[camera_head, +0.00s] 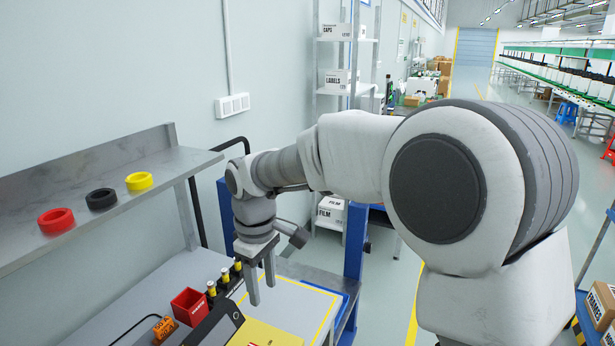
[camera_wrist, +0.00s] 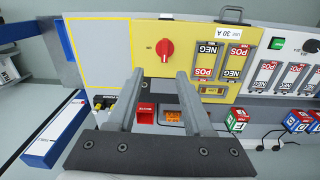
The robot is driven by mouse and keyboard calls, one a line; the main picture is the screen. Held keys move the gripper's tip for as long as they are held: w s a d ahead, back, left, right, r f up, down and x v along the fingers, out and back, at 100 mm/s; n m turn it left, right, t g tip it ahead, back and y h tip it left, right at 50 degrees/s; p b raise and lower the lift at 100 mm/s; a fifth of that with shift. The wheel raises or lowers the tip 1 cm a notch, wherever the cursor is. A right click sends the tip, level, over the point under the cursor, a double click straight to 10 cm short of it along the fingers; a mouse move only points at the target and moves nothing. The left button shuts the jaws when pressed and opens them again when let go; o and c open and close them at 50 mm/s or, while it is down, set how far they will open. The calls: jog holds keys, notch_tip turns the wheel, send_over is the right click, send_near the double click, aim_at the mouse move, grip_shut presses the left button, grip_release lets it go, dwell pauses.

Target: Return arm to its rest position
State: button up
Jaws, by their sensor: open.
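My arm reaches out from the right in the head view, with my gripper (camera_head: 262,292) pointing down over the workbench. The two fingers are apart and nothing is between them. In the wrist view my gripper (camera_wrist: 160,82) is also open and empty, above a yellow panel (camera_wrist: 200,60) with a red knob (camera_wrist: 166,50). In the head view the yellow panel (camera_head: 262,334) shows only partly at the bottom edge. A red bin (camera_head: 189,307) stands on the bench left of the fingers, and it also shows between the fingers in the wrist view (camera_wrist: 146,113).
A metal shelf (camera_head: 120,206) on the left holds red (camera_head: 56,221), black (camera_head: 101,199) and yellow (camera_head: 139,181) rings. Several small yellow-topped items (camera_head: 225,276) stand close beside the gripper. A blue post (camera_head: 355,240) rises behind the arm. The aisle floor (camera_head: 392,270) has open room.

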jog(key=s+d+r+m+t, duration=0.1)
jog(key=s+d+r+m, duration=0.25)
jog(key=d, duration=0.45)
jog(key=s+d+r+m+t, duration=0.25)
jog(key=s+d+r, duration=0.2)
jog(key=d, duration=0.25)
jog(key=s+d+m+t, duration=0.1)
jog(key=s+d+m, duration=0.5)
jog(key=s+d, duration=0.3)
jog(key=shift+s+d+m+t, duration=0.35)
jog(key=shift+s+d+m, duration=0.05)
jog(key=shift+s, duration=0.5)
